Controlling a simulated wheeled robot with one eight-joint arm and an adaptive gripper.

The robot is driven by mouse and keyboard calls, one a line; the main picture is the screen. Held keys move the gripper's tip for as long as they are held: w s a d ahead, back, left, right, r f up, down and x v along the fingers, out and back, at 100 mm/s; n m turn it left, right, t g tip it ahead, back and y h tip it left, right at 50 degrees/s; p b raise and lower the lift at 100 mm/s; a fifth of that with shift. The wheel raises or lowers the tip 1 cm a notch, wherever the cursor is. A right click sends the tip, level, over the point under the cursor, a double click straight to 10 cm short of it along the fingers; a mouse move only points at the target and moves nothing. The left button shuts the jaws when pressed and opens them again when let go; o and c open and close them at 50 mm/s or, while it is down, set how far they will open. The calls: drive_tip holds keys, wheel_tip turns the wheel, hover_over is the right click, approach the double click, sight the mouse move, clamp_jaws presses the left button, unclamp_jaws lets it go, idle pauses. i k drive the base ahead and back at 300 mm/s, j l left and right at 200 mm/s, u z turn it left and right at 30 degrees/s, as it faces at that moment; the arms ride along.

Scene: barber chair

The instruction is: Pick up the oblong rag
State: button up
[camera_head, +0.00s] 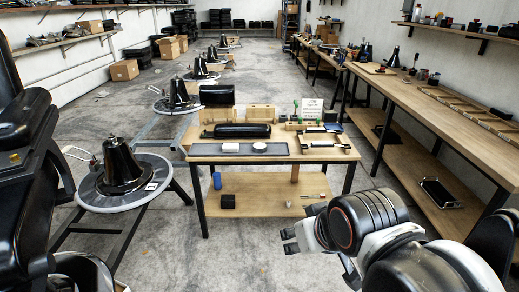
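I cannot clearly pick out an oblong rag. On the worktable (197,151) in the middle lies a long flat grey strip or tray (270,154), with a small pale block (230,147) and a round pale piece (259,147) on it. It is too small to tell whether any of these is cloth. My gripper (316,256) is at the lower right, in front of the table and apart from it. Its fingers look spread, with nothing seen between them. Part of it is hidden behind my arm.
A glossy black oblong part (235,131) and wooden boxes (260,113) stand on the table. Its lower shelf (262,187) holds a blue cylinder (217,181) and a black box (228,201). A long bench (440,115) runs along the right. A black cone-shaped part (123,165) stands at left.

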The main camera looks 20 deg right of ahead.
sight(227, 147)
drive_tip(key=i+l, duration=0.2)
drive_tip(key=i, duration=0.2)
drive_tip(key=i+l+z, duration=0.15)
drive_tip(key=i, duration=0.25)
drive_tip(key=i+l, duration=0.25)
drive_tip(key=i, duration=0.15)
drive_tip(key=i+l+z, duration=0.15)
drive_tip(key=i, duration=0.3)
drive_tip(key=i+l+z, duration=0.15)
drive_tip(key=i+l, duration=0.15)
drive_tip(key=i+j+u, duration=0.1)
drive_tip(key=i+j, duration=0.05)
drive_tip(key=i, duration=0.1)
